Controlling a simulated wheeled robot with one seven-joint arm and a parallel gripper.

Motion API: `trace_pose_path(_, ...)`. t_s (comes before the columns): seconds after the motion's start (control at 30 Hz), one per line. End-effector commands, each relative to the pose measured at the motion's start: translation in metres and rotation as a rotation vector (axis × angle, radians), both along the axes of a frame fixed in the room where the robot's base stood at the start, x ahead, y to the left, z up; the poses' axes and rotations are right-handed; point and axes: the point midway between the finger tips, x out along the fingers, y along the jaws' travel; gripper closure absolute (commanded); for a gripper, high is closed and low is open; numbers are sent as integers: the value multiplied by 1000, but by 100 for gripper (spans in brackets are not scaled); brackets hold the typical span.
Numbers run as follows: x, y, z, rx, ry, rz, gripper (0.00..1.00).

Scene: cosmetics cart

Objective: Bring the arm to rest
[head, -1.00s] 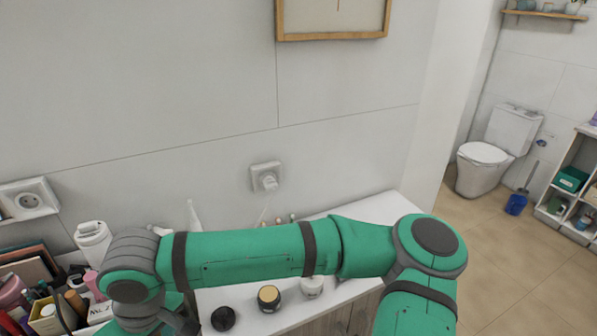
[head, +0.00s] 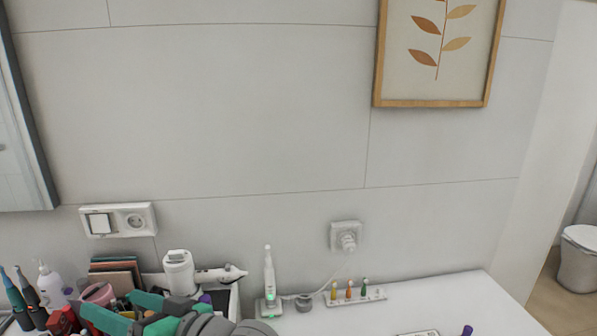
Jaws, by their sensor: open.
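My gripper (head: 112,304) shows at the bottom left of the head view, its two green fingers spread apart and pointing left. It is open, and I see nothing held between the fingers. The grey wrist part behind it runs off the bottom edge, and the rest of my arm is out of view. The gripper overlaps the crowded cosmetics on the left in the picture; I cannot tell whether it touches any of them.
Around the gripper are a white pump bottle (head: 50,285), a pink cup (head: 98,294) and a white canister (head: 179,272). An electric toothbrush (head: 269,275) stands right of it. A small rack (head: 355,296) holds coloured brush heads. The white counter (head: 455,298) is mostly bare at right.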

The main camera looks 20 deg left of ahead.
Motion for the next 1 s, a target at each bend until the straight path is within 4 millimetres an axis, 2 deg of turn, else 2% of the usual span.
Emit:
trace_pose_path(0.23, 41, -22, 19, 247, 72, -169, 34)
trace_pose_path(0.47, 84, -60, 10, 415, 126, -373, 34)
trace_pose_path(0.57, 101, -80, -3, 468, 146, -472, 34)
trace_pose_path(0.77, 126, -125, -42, 531, 177, -684, 34)
trace_pose_path(1.0, 137, -183, -107, 529, 193, -944, 34)
